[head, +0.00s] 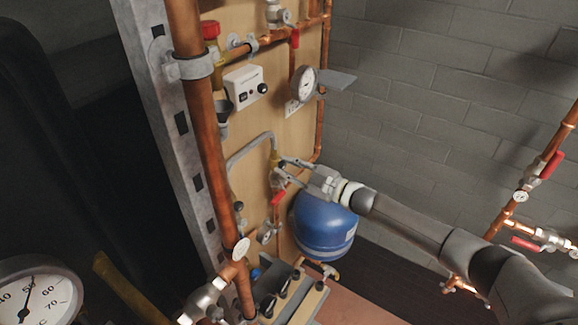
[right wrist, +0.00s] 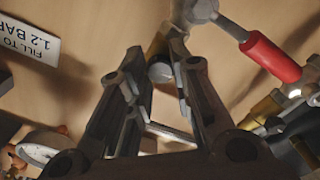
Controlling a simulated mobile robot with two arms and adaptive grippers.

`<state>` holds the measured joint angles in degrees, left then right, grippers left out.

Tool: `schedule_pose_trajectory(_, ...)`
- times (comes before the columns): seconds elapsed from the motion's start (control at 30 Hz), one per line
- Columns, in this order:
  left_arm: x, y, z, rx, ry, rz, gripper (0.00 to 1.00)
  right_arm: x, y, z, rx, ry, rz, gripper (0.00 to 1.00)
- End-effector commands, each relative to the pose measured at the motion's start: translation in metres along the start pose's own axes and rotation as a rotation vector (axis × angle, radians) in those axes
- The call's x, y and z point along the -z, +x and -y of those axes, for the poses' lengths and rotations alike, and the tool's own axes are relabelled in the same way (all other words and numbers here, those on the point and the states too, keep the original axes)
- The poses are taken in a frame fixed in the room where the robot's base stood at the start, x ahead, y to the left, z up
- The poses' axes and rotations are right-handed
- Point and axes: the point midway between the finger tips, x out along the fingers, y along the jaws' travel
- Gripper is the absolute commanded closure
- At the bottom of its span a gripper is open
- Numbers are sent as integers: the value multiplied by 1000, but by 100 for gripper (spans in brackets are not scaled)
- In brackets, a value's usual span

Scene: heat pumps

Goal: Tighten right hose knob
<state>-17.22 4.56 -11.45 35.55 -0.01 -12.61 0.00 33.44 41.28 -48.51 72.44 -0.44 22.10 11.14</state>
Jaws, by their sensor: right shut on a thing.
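My right gripper (head: 281,170) reaches in from the right to the wooden panel. It is at the brass fitting (head: 274,157) where a grey hose (head: 247,146) arches over and ends. In the right wrist view my gripper (right wrist: 157,58) is shut on the hose knob (right wrist: 160,72), a small grey-and-brass piece between its fingers. The fingers hide part of the knob, and its turn position cannot be made out. My left gripper is not in view.
A red lever (head: 278,197) sits just below the gripper, and a blue tank (head: 323,228) hangs lower right. A round gauge (head: 304,84) and a white control box (head: 244,87) are above. A thick copper pipe (head: 205,130) runs down the left.

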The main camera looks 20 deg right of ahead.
Motion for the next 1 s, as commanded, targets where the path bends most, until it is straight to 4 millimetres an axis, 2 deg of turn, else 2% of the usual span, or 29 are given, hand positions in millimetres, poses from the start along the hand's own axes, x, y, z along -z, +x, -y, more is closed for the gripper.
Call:
schedule_pose_trajectory(0.33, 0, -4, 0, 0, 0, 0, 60, -1, 0, 0, 0, 117, 2, 100)
schedule_pose_trajectory(0.83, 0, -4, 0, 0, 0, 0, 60, -1, 0, 1, 1, 130, 2, 100)
schedule_pose_trajectory(0.87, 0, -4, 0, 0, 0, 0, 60, -1, 0, 1, 1, 130, 2, 75)
schedule_pose_trajectory(1.0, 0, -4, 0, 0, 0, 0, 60, -1, 0, 1, 1, 130, 2, 57)
